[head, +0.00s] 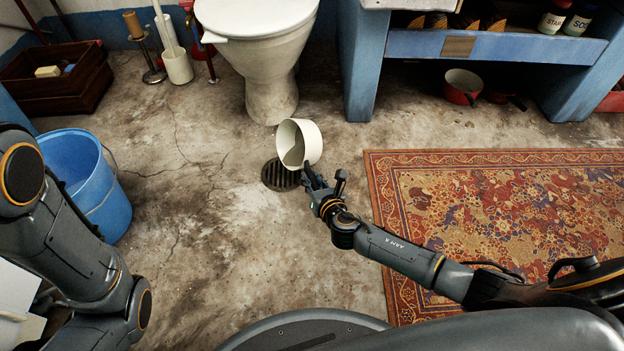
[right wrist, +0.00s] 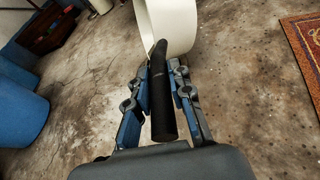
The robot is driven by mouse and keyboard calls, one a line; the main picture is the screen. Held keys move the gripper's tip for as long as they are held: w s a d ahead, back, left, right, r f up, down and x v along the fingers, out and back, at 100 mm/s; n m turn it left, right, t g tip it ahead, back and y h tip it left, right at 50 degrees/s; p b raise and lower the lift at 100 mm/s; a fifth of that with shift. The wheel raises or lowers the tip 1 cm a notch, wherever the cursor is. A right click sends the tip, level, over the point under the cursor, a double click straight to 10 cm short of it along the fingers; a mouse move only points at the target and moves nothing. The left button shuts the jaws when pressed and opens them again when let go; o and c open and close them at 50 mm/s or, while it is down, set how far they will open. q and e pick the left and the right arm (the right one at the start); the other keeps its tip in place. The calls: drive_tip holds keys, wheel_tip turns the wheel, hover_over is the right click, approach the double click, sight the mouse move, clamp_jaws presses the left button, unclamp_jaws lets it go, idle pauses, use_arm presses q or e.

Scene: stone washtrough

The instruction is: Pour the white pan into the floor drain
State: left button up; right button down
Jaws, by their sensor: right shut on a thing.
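The white pan (head: 309,142) is tipped on its side, its open mouth facing left, above the right part of the floor drain (head: 275,178). The drain is a dark round grate in the concrete. My right gripper (head: 317,180) is shut on the pan's dark handle, which shows between the fingers (right wrist: 160,100) in the right wrist view. The pale pan wall (right wrist: 168,22) stands beyond the fingertips there. I cannot make out any contents or a stream leaving the pan. My left arm is at the left edge of the head view; its gripper is out of sight.
A toilet (head: 262,55) stands just behind the drain. A blue bucket (head: 92,185) is at the left, and a patterned rug (head: 480,215) lies at the right. A red pan (head: 461,88) sits under the blue shelf. The floor around the drain is bare.

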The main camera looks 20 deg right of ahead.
drive_tip(key=shift+r, duration=0.1)
idle(0.3)
drive_tip(key=a+f+b, duration=0.1)
drive_tip(key=b, duration=0.2)
drive_tip(key=shift+f+n+h, duration=0.15)
drive_tip(key=shift+n+h, duration=0.15)
drive_tip(key=shift+n, duration=0.1)
drive_tip(key=shift+s+b, duration=0.1)
drive_tip(key=shift+b, duration=0.4)
drive_tip(key=shift+a+n, duration=0.1)
drive_tip(key=shift+n, duration=0.2)
drive_tip(key=shift+r, duration=0.2)
